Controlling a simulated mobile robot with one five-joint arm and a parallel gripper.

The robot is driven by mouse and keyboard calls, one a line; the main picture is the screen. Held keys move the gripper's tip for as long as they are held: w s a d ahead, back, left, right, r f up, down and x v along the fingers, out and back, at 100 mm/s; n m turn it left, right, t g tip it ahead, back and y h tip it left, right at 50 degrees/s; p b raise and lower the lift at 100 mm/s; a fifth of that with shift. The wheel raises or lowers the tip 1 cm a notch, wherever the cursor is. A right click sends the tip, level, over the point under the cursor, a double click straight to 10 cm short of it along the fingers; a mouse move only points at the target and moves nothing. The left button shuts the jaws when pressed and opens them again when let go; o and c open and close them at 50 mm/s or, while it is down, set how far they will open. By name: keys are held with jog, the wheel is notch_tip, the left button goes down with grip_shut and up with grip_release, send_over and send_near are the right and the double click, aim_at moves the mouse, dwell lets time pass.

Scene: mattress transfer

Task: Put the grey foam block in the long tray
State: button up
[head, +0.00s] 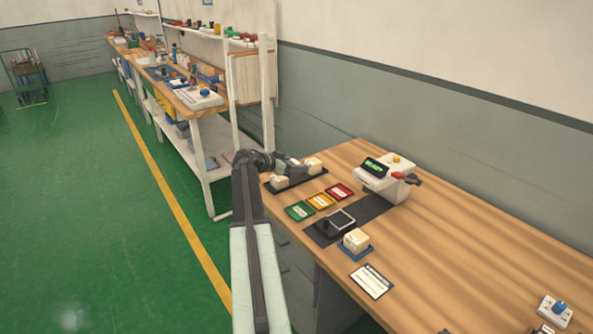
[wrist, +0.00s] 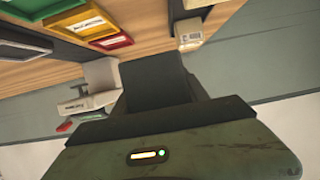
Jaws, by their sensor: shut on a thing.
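The long tray (head: 318,176) is black and lies at the far left corner of the wooden bench. Two cream blocks stand in it, one near its left end (head: 280,182) and one near its right end (head: 314,164). My gripper (head: 294,165) is at the tray, close to these blocks. In the wrist view it is shut on a dark grey block (wrist: 153,80), which I take for the grey foam block. I cannot tell whether the block touches the tray floor. A cream block (wrist: 190,36) shows beyond it.
Green (head: 299,211), yellow (head: 320,201) and red (head: 339,191) trays lie in front of the long tray. A white machine (head: 386,180) stands to the right. A cream block (head: 356,240) sits on a blue tray nearer me. The bench's right part is mostly clear.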

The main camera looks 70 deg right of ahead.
jog(key=shift+w+d+f+b, duration=0.65)
jog(key=shift+d+f+b, duration=0.25)
jog(key=shift+d, duration=0.55)
jog(key=shift+w+d+f+b, duration=0.7)
jog(key=shift+d+f+b, duration=0.25)
jog(key=shift+d, duration=0.55)
jog(key=shift+w+d+f+b, duration=0.65)
jog(key=shift+d+f+b, duration=0.25)
jog(key=shift+d, duration=0.55)
jog(key=shift+f, duration=0.1)
jog(key=o, duration=1.3)
jog(key=shift+o, duration=0.2)
